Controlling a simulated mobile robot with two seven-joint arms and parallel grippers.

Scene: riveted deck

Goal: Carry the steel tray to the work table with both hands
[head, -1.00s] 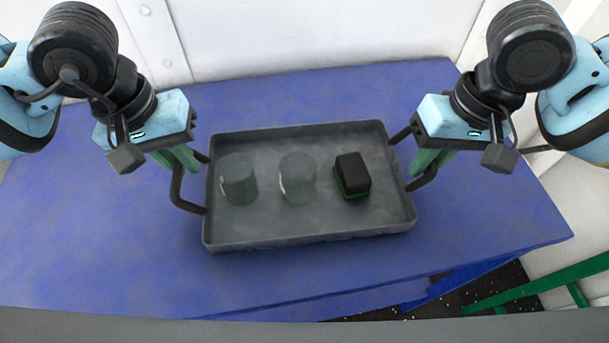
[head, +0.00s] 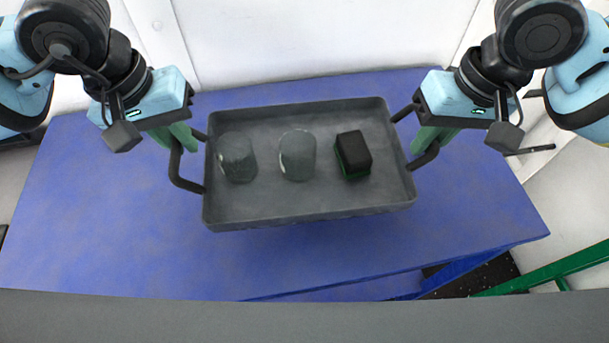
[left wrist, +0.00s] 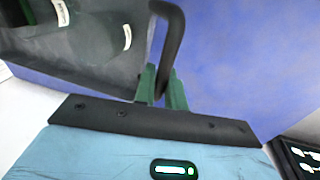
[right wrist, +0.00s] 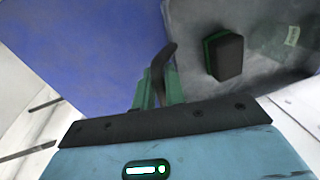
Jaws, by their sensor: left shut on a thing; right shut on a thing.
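The grey steel tray (head: 300,215) is level in the middle of the head view and appears raised above the blue table top. It carries two clear glasses (head: 237,158) (head: 297,155) and a black and green block (head: 353,155), all inside its rim. My left gripper (head: 183,138) is shut on the tray's left handle (head: 178,175); the green fingers (left wrist: 160,88) show around the dark bar in the left wrist view. My right gripper (head: 428,142) is shut on the right handle (head: 425,158), also seen in the right wrist view (right wrist: 163,65).
The blue table (head: 100,240) spreads under and around the tray, its top otherwise bare. A white riveted wall (head: 320,40) stands behind it. A green rail (head: 560,268) is at the lower right. A grey band (head: 300,315) crosses the bottom edge.

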